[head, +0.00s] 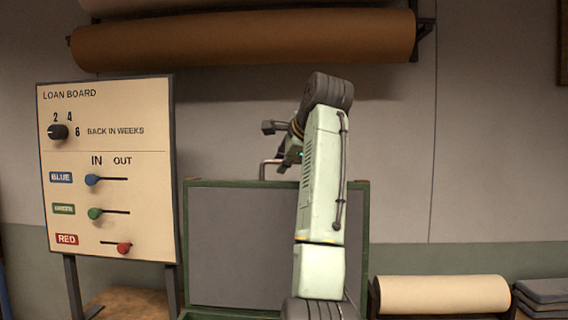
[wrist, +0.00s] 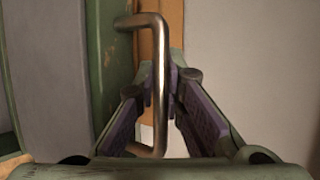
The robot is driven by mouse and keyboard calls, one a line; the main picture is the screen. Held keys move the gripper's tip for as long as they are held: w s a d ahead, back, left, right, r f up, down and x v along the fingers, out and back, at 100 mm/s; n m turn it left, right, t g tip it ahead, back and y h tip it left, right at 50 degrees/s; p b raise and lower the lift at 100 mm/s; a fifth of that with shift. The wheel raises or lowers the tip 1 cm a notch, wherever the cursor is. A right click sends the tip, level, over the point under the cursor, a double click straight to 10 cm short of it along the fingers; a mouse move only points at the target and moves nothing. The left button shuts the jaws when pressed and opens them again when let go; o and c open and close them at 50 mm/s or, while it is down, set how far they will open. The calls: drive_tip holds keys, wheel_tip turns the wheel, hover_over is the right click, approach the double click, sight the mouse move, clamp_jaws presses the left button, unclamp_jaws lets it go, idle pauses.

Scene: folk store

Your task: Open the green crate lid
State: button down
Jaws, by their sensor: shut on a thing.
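The green crate lid (head: 240,240) stands raised and upright in the head view, with its grey inner face and green frame toward me. A metal bar handle (head: 263,168) sticks up from its top edge. The handle also shows large in the wrist view (wrist: 160,60), beside the lid's green edge (wrist: 110,60). My gripper (wrist: 172,85) is shut on the handle, with its purple finger pads on either side of the bar. In the head view my arm hides the right part of the lid. The inside of the crate is out of view.
A loan board (head: 105,170) with a dial and several sliders stands close to the lid's left. A paper roll (head: 440,295) lies low at the right, near stacked grey cloths (head: 543,292). A brown roll (head: 245,40) hangs on the wall above my arm.

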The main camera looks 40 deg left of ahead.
drive_tip(key=c, duration=1.7)
unclamp_jaws()
drive_tip(key=shift+o, duration=0.2)
drive_tip(key=v, duration=1.2)
